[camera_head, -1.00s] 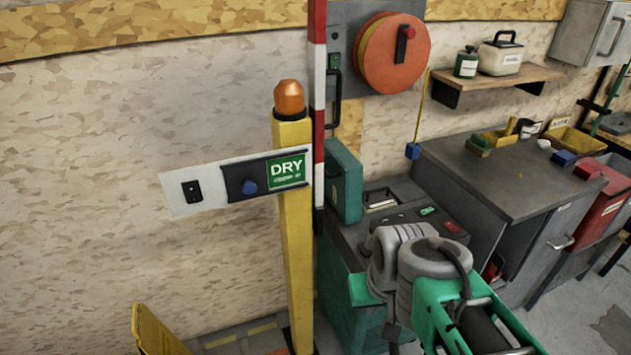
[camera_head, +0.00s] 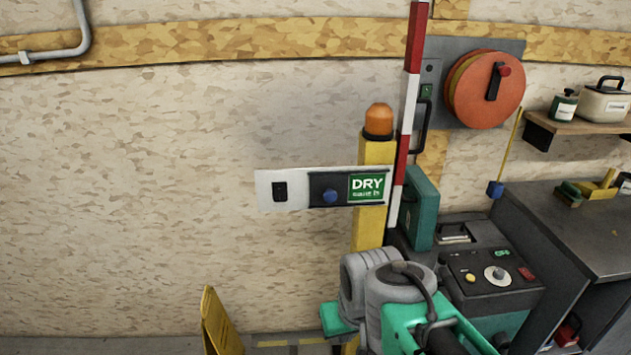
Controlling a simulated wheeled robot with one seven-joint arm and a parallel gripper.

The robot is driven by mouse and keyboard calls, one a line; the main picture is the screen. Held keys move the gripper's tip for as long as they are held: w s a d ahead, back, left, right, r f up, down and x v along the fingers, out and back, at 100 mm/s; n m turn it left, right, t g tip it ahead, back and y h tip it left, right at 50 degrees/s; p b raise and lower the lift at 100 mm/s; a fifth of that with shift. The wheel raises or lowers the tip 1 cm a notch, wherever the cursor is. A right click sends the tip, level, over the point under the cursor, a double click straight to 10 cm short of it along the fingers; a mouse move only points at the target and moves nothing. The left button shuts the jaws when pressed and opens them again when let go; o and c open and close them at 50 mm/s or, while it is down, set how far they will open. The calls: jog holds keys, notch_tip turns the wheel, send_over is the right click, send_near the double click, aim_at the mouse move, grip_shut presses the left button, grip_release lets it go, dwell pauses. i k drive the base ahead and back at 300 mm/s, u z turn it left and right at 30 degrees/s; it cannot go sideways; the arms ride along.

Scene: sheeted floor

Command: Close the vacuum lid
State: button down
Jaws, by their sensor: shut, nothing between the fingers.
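The vacuum (camera_head: 493,282) is a green machine with a dark top panel, right of the middle in the head view. Its panel has a dial, a yellow button, a red switch and a green label. What looks like its lid (camera_head: 421,208) is a green slab standing upright at the panel's left side, apparently open. A recessed opening (camera_head: 455,233) shows beside the slab. My grey and green arm rises in front and hides the machine's lower left. My gripper's fingers are not in view.
A yellow post (camera_head: 369,235) with an orange lamp and a "DRY" sign (camera_head: 366,188) stands left of the lid. A red and white pole (camera_head: 408,110) stands beside it. A grey workbench (camera_head: 580,230) is at right. A yellow floor sign (camera_head: 220,325) is at lower left.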

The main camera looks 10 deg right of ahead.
aim_at(419, 202)
jog(key=u, duration=0.8)
jog(key=i, duration=1.2)
jog(key=u, duration=0.3)
